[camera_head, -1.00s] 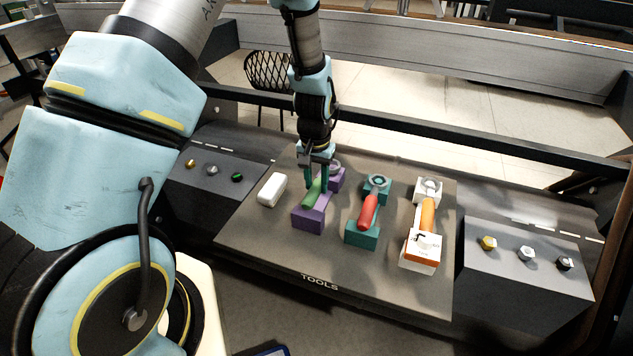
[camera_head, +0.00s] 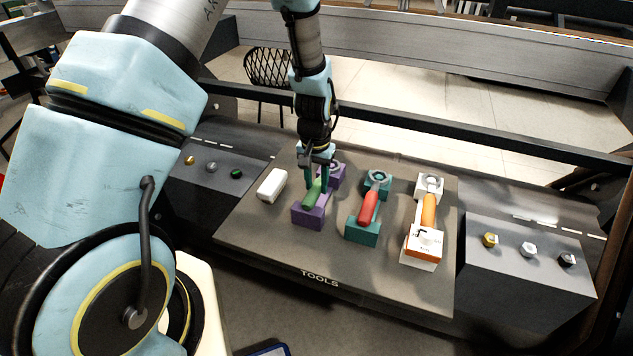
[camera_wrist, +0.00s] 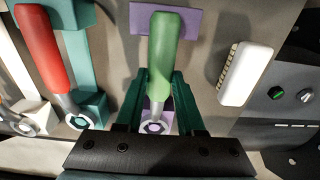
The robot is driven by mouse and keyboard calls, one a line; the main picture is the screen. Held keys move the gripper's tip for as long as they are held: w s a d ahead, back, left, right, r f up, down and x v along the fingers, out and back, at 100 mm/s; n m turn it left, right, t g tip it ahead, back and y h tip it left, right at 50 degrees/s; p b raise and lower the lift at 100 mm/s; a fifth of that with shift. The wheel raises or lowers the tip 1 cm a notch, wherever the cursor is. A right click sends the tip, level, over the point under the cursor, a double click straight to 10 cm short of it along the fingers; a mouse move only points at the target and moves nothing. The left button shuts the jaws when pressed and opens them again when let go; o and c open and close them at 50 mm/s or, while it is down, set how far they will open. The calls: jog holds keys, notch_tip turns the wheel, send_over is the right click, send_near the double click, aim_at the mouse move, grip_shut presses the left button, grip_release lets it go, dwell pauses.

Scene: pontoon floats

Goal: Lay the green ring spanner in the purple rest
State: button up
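The green ring spanner (camera_head: 313,194) lies along the purple rest (camera_head: 308,217), its handle toward the near block and its ring end toward the far block. In the wrist view the green handle (camera_wrist: 165,42) runs between my fingers, and the steel ring (camera_wrist: 155,122) shows over purple. My gripper (camera_head: 317,184) points down with teal fingers on both sides of the handle; it looks shut on it. The fingers hide part of the spanner, and whether it bears fully on the rest is hard to see.
A white block (camera_head: 272,185) lies left of the purple rest. A red spanner (camera_head: 368,207) on a teal rest (camera_head: 362,234) and an orange spanner (camera_head: 429,210) on a white rest stand to the right. The board's front is clear.

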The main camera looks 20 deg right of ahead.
jog(key=o, duration=0.5)
jog(key=shift+o, duration=0.2)
notch_tip(320, 180, up, 11)
jog(key=b, duration=0.2)
jog(key=s+a+r+n, duration=0.1)
jog(key=a+r+n, duration=0.1)
jog(key=a, duration=0.8)
jog(key=s+a+r+n+t, duration=0.1)
jog(key=a+r+n, duration=0.1)
jog(key=a, duration=0.8)
jog(key=s+a+r+n, duration=0.2)
jog(key=a+r+n, duration=0.1)
jog(key=a, duration=0.7)
